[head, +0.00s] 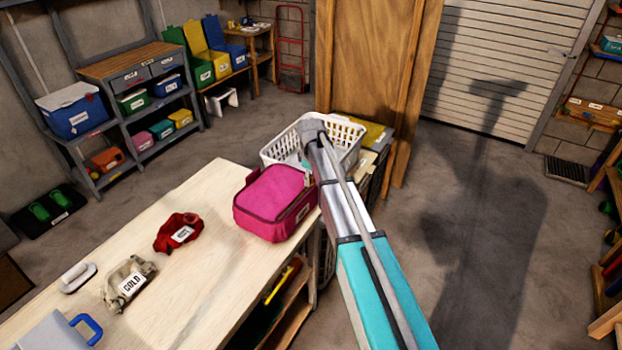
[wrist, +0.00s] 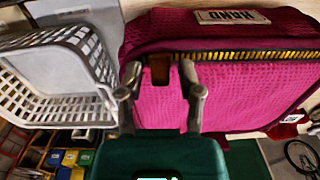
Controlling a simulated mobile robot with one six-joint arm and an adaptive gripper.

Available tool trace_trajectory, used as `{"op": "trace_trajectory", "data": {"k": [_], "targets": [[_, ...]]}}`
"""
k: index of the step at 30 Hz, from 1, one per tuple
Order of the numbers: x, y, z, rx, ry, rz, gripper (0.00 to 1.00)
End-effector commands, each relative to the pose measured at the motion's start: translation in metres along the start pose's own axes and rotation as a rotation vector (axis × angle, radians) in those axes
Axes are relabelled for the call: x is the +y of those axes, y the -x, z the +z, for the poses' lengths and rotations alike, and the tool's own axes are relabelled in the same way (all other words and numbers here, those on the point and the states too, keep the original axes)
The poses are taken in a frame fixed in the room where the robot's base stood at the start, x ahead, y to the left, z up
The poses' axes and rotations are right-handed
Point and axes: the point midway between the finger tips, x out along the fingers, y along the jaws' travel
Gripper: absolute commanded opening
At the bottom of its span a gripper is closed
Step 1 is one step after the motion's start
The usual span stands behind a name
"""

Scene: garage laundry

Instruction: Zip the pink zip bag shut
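The pink zip bag (head: 272,203) sits at the far right end of the pale wooden table (head: 212,184). In the wrist view the bag (wrist: 235,95) fills the upper right, with a pale label on top. A line of yellow zip teeth (wrist: 250,56) runs along its edge to the right of my gripper; no teeth show to the left. A brown pull tab (wrist: 160,70) lies between the fingers of my gripper (wrist: 160,74). The fingers are apart, with gaps beside the tab. In the head view my arm mostly hides the gripper beside the bag's right side.
A white laundry basket (head: 345,135) stands close behind the bag; it also shows at left in the wrist view (wrist: 60,112). A red cloth (head: 177,232), a beige bag (head: 129,284) and a brush (head: 77,277) lie on the table. Bare floor lies to the right.

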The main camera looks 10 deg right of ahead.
Motion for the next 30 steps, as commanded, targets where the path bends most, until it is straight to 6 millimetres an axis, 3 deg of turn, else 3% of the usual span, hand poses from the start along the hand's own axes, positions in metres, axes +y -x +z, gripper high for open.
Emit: {"op": "trace_trajectory", "data": {"k": [1, 6, 26, 27, 30], "targets": [[0.0, 0.0, 0.0, 0.0, 0.0, 0.0, 0.29], [0.0, 0.0, 0.0, 0.0, 0.0, 0.0, 0.0], [0.015, 0.0, 0.0, 0.0, 0.0, 0.0, 0.0], [0.015, 0.0, 0.0, 0.0, 0.0, 0.0, 0.25], [0.015, 0.0, 0.0, 0.0, 0.0, 0.0, 0.43]]}}
